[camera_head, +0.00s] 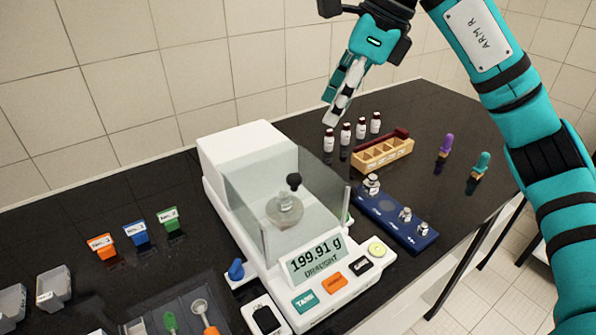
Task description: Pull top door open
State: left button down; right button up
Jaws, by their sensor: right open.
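The white balance (237,153) stands on the black bench with a clear glass draft shield (255,212) at its front. The top door is clear glass and hard to make out; I cannot tell how far open it is. A metal weight (285,210) sits inside, and a black knob (294,181) shows above it; I cannot tell whether it belongs to the weight or the door. The display (317,256) reads 199.91 g. My right gripper (334,112) is open and empty, pointing down above and behind the shield, apart from it. My left gripper is out of view.
Several small bottles (346,131) and a wooden rack (383,154) stand close below my right gripper. A blue weight block (395,218) lies right of the balance. Purple (446,142) and teal (482,163) brushes stand further right. Coloured labelled clips (136,232) stand left.

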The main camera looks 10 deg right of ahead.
aim_at(295, 177)
jog(key=p+x, duration=0.2)
jog(key=x, duration=1.3)
jog(key=shift+a+f, duration=0.25)
grip_shut()
